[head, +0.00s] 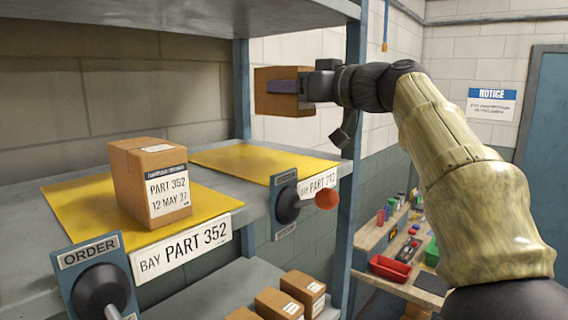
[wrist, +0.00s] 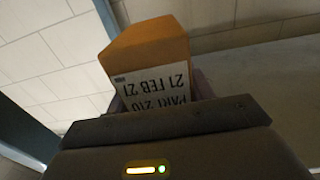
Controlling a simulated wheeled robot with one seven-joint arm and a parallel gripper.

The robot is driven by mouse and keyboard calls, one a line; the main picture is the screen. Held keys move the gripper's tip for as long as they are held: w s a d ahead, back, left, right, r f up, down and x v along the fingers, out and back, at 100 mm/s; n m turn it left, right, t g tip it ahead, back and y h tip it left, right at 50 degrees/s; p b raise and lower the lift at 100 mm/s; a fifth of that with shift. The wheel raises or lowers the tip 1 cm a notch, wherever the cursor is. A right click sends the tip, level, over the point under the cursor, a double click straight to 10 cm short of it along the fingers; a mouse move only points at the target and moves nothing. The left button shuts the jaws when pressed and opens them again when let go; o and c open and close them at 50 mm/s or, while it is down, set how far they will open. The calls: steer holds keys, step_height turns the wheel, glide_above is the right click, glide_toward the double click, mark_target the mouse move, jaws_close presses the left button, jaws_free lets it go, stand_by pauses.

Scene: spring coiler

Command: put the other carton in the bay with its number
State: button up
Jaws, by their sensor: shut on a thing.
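My gripper (head: 290,87) is shut on a brown carton (head: 275,106) and holds it in the air, above and behind the right-hand bay. In the wrist view the carton (wrist: 146,50) has a white label, upside down, that seems to read PART 210. The right bay has a bare yellow mat (head: 262,161) and a plate (head: 318,186) reading BAY PART and a number starting with 21, its last digit unclear. Another carton (head: 140,184), labelled PART 352, stands upright on the left yellow mat (head: 75,212), behind the plate BAY PART 352 (head: 182,249).
An ORDER lever (head: 100,288) and a red-knobbed lever (head: 288,205) stick out at the shelf's front edge. A blue post (head: 352,100) stands right of the bay, with a shelf above. Several small cartons (head: 279,303) sit below. A bench (head: 385,235) stands right.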

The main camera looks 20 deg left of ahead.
mark_target(291, 114)
steer(key=shift+s+a+r, duration=0.1)
steer(key=shift+s, duration=0.05)
step_height(291, 114, down, 5)
steer(key=shift+f+b, duration=0.15)
steer(key=shift+b, duration=0.15)
steer(key=shift+f, duration=0.45)
steer(key=shift+f, duration=0.1)
step_height(291, 114, down, 3)
steer(key=shift+r, duration=0.2)
steer(key=shift+f, duration=0.5)
steer(key=shift+f, duration=0.1)
steer(key=o, duration=1.4)
